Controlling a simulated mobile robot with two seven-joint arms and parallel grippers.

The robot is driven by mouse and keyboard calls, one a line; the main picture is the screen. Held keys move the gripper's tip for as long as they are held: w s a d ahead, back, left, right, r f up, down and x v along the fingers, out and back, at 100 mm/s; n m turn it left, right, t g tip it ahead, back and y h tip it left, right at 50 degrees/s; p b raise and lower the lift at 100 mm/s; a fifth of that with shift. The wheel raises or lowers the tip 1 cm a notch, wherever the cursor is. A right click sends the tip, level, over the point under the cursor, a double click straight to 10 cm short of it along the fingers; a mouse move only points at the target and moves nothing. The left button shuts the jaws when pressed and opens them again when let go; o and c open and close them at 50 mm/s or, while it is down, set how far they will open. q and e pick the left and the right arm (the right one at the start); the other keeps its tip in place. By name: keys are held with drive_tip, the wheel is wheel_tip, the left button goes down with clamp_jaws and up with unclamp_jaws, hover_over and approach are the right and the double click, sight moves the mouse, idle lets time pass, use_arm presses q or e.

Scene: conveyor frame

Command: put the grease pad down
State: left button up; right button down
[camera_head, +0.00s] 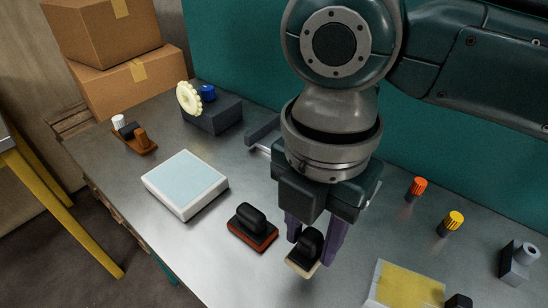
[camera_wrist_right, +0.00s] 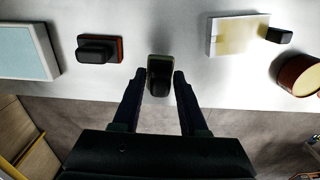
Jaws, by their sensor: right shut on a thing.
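The grease pad (camera_head: 305,255), a small block with a black knob handle and a cream base, is at the tips of my right gripper (camera_head: 318,240). The purple fingers stand on either side of the handle and are shut on it. The pad is low over the metal table top; I cannot tell whether its base touches. In the right wrist view the pad (camera_wrist_right: 160,75) sits between the two dark fingertips, near the table's edge. My left gripper is not in view.
A similar black-handled pad with a red base (camera_head: 252,228) stands just left. A white box with a pale blue top (camera_head: 186,184) is farther left. A tray with a yellow surface (camera_head: 408,288) lies to the right, with orange (camera_head: 416,189) and yellow (camera_head: 451,223) knobs behind.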

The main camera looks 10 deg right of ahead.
sight(307, 260)
wheel_tip(307, 260, down, 6)
drive_tip(key=shift+r+b, duration=0.25)
drive_tip(key=shift+b, duration=0.35)
drive_tip(key=shift+f, duration=0.15)
drive_tip(key=shift+c, duration=2.2)
unclamp_jaws()
